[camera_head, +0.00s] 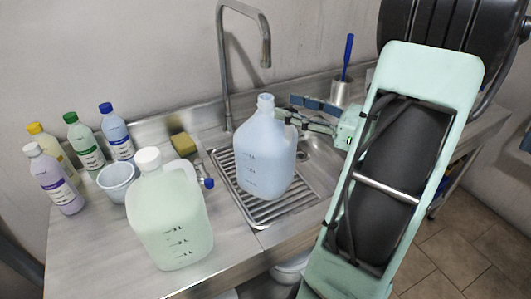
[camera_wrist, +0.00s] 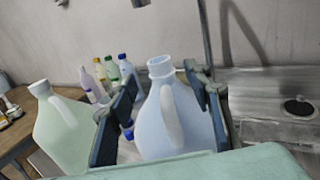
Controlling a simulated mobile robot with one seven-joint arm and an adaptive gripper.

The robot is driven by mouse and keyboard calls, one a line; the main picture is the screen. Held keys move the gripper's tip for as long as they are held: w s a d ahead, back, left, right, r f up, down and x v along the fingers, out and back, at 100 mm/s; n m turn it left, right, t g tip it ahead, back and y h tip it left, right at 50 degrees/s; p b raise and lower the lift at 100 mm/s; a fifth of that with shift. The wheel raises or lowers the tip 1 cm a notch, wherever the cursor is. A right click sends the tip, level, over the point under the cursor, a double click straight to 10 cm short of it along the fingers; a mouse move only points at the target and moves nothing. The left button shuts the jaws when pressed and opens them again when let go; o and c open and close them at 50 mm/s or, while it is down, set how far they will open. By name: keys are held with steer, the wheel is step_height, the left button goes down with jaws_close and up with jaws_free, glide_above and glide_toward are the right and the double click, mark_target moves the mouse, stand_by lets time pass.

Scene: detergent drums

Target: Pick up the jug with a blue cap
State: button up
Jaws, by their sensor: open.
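The pale blue jug (camera_head: 264,155) with a light blue cap (camera_head: 265,101) stands upright on the ribbed drainer beside the sink. My gripper (camera_head: 304,113) is at the right of its upper part, near the handle. In the wrist view the open fingers (camera_wrist: 163,112) lie on either side of the jug (camera_wrist: 180,130), with its neck and handle between them. Whether a finger touches the jug I cannot tell. A pale green jug (camera_head: 172,220) with a white cap stands on the counter to the left; it also shows in the wrist view (camera_wrist: 62,135).
Several small bottles (camera_head: 117,133) and a light bucket (camera_head: 117,181) stand at the back left. A tall tap (camera_head: 223,70) rises behind the blue jug. A yellow sponge (camera_head: 183,144) and a brush (camera_head: 347,55) in a metal cup are near the wall.

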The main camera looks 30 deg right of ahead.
mark_target(272, 101)
steer(key=x, duration=0.7)
steer(key=shift+w+a+p, duration=0.1)
steer(key=shift+w+p, duration=0.05)
steer(key=shift+p, duration=0.15)
steer(key=shift+c, duration=0.6)
jaws_close()
